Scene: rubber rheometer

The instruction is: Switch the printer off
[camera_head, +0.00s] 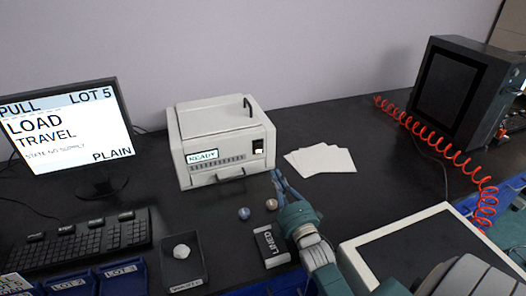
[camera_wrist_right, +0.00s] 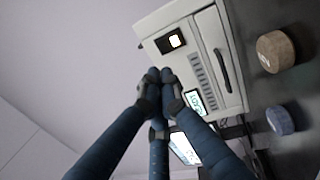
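The printer (camera_head: 221,147) is a white box on the black bench, with a lit display reading READY (camera_head: 202,156). Its power switch (camera_head: 258,147) is a white rocker in a black frame at the right of the front face. In the right wrist view the switch (camera_wrist_right: 171,42) lies just beyond the fingertips, with a visible gap. My right gripper (camera_head: 279,178) is in front of the printer's lower right front. In the wrist view its fingers (camera_wrist_right: 160,78) are brought together with nothing between them. My left gripper is not in view.
A brown puck (camera_head: 271,204) and a blue puck (camera_head: 244,213) lie near the right gripper. White sheets (camera_head: 320,158) lie right of the printer. A monitor (camera_head: 66,132), keyboard (camera_head: 82,240) and small tray (camera_head: 192,275) are at left. A red coiled hose (camera_head: 440,145) hangs at right.

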